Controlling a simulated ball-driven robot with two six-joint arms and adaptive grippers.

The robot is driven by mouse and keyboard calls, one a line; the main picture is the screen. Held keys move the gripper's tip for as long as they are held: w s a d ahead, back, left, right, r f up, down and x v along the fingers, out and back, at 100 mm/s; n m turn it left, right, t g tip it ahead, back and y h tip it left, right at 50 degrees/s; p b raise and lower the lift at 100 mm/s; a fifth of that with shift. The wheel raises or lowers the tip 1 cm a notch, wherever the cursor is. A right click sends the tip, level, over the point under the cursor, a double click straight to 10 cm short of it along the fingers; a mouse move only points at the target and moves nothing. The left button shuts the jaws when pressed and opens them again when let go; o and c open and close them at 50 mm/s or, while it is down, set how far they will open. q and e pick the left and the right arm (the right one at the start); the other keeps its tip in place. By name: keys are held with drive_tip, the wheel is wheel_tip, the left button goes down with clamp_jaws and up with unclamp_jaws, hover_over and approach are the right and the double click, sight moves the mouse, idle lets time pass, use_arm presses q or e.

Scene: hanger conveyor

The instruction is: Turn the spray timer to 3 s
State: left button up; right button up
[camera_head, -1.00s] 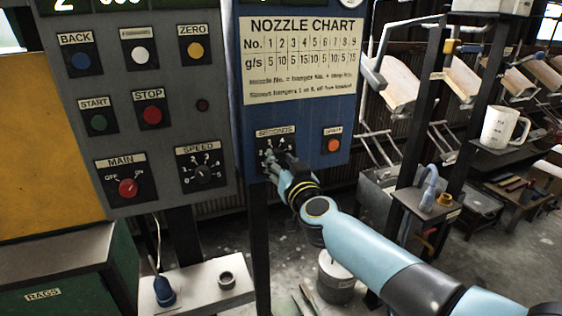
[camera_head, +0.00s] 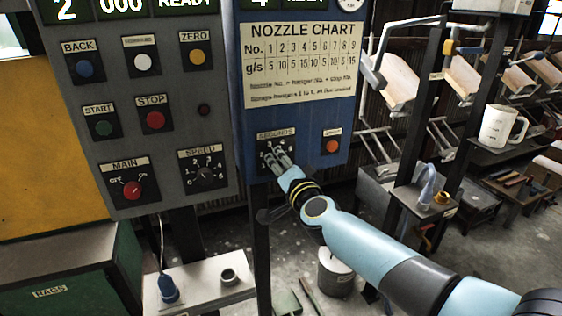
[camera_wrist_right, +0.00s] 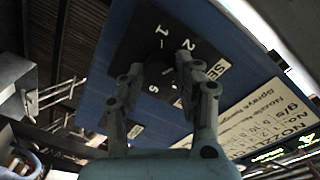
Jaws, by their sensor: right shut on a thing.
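The spray timer is the dial labelled SECONDS (camera_head: 276,134) low on the blue panel (camera_head: 300,118). My right gripper (camera_head: 273,158) reaches it from the lower right, and its fingers cover most of the dial. In the right wrist view, the dial's black plate (camera_wrist_right: 140,38) shows white numerals, with 1 and 2 readable. The dark knob (camera_wrist_right: 160,72) sits between the two fingers of my right gripper (camera_wrist_right: 160,62), which is shut on it. A pale mark shows near the knob, but I cannot tell the exact setting. My left gripper is not in view.
An orange button (camera_head: 332,146) sits right of the timer, with a nozzle chart (camera_head: 301,62) above. The grey panel (camera_head: 180,118) at left carries several buttons, a MAIN switch and a SPEED knob (camera_head: 205,173). A white mug (camera_head: 496,126) stands on a shelf at right.

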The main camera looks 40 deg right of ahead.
drive_tip(key=m, duration=0.4)
drive_tip(key=shift+m+y, duration=0.3)
drive_tip(key=shift+m, duration=1.7)
drive_tip(key=o, duration=1.1)
drive_tip(key=shift+d, duration=0.1)
drive_tip(key=shift+o, duration=0.2)
drive_tip(key=shift+s, duration=0.15)
drive_tip(key=shift+s, duration=0.35)
drive_tip(key=v, duration=1.1)
